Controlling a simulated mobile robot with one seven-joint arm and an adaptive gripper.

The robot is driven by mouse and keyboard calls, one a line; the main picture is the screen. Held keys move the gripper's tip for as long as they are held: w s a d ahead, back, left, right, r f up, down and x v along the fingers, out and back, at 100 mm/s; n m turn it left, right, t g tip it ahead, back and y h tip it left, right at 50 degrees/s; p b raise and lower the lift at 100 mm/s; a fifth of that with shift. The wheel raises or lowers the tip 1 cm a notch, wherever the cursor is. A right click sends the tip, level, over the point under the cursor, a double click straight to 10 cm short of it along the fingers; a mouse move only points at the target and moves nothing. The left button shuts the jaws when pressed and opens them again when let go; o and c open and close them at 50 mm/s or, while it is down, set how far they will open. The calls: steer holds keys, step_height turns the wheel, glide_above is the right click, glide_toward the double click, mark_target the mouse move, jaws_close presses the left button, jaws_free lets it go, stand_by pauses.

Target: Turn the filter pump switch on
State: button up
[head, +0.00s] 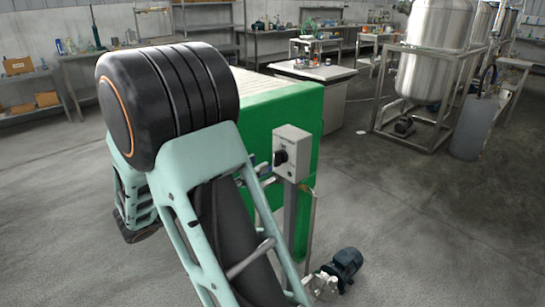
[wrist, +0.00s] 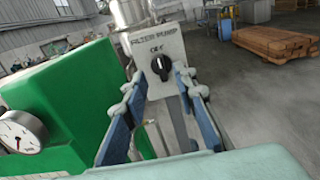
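The filter pump switch is a grey box (head: 292,142) on a grey post beside a green tank. In the wrist view the box (wrist: 162,45) carries a label that reads as filter pump, with "OFF" below it. Its black rotary knob (wrist: 160,65) sits under the label; it also shows in the head view (head: 281,157). My gripper (wrist: 161,78) is open, with one blue finger left of the knob and one right. The fingers point at the knob, and nothing is between them. I cannot tell whether they touch it. My arm partly hides the gripper in the head view.
The green tank (head: 307,117) stands close beside the box, and a round gauge (wrist: 20,132) shows on its side. A motor pump (head: 346,264) lies on the floor near the post. Steel tanks (head: 430,75) stand farther back. Open floor lies to the right.

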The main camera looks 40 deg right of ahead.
mark_target(274, 156)
steer(key=d, duration=0.6)
steer(key=shift+w+d, duration=0.25)
steer(key=shift+d, duration=0.05)
jaws_close()
